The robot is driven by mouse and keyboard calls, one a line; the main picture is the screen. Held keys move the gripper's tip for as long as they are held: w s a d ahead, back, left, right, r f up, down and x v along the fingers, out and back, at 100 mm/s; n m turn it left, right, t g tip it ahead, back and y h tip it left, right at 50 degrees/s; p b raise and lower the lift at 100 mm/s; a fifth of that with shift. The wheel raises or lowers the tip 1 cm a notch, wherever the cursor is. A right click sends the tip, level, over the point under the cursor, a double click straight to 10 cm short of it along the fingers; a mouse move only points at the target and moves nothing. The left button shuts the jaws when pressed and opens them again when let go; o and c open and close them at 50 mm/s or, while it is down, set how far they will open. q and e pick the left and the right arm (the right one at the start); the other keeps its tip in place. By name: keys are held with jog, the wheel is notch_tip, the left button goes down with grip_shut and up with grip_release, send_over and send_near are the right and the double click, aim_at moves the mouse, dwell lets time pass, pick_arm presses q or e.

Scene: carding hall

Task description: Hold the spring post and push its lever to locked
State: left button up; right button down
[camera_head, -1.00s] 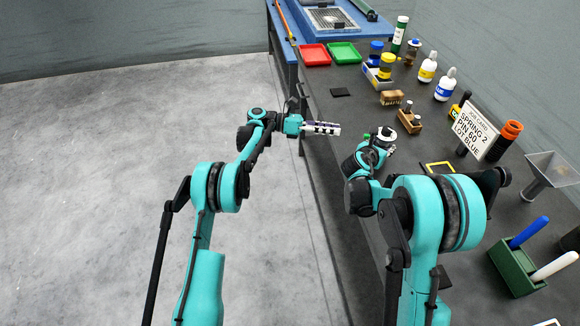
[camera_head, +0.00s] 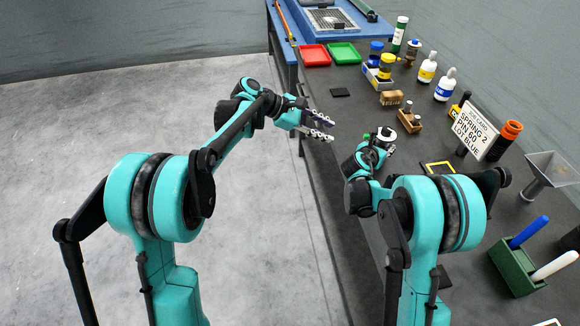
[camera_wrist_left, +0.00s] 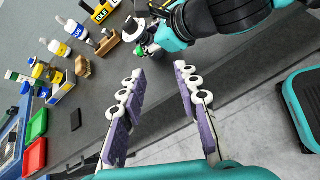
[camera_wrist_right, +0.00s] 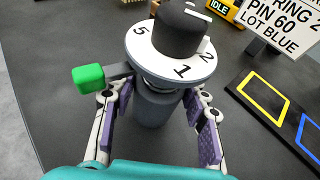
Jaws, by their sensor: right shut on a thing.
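The spring post (camera_wrist_right: 155,105) is a dark grey cylinder with a white numbered dial (camera_wrist_right: 150,60) and a black knob on top. Its lever, with a green tip (camera_wrist_right: 88,78), sticks out to the left in the right wrist view. My right gripper (camera_wrist_right: 158,112) is shut around the post below the dial, which stands upright. In the head view the post (camera_head: 387,133) is partly hidden by my right gripper (camera_head: 381,147). My left gripper (camera_head: 325,130) is open and empty, to the left of the post and apart from it; its two fingers (camera_wrist_left: 160,75) are spread in the left wrist view.
The job card (camera_head: 475,130) reads spring 2, pin 60, lot blue. A yellow IDLE block (camera_wrist_right: 226,9) stands behind the post. Yellow and blue frames (camera_wrist_right: 264,98) lie to its right.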

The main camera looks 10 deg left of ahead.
pick_arm(q)
jog(key=s+a+m+t+y, duration=0.1)
jog(key=s+a+m+y, duration=0.2)
jog(key=s, duration=0.5)
jog(key=s+a+m+t+y, duration=0.1)
jog(key=s+a+m, duration=0.3)
jog(key=s, duration=0.4)
jog(key=shift+a+f+y, duration=0.15)
jog(key=shift+a+y, duration=0.1)
jog(key=shift+y, duration=0.65)
jog(key=w+d+f+n+g+h, duration=0.1)
jog(key=w+d+n+h, duration=0.15)
jog(key=w, duration=0.55)
jog(key=w+d+n+g+h, duration=0.1)
jog(key=w+d+n+h, duration=0.2)
jog(key=w, duration=0.4)
jog(key=w+d+f+n+g+h, duration=0.1)
jog(key=w+d+n+h, duration=0.2)
jog(key=w, duration=0.5)
jog(key=w+d+f+n, duration=0.1)
jog(key=d+f, duration=0.3)
jog(key=d, duration=0.6)
jog(key=shift+f, duration=0.4)
jog(key=shift+n, duration=0.25)
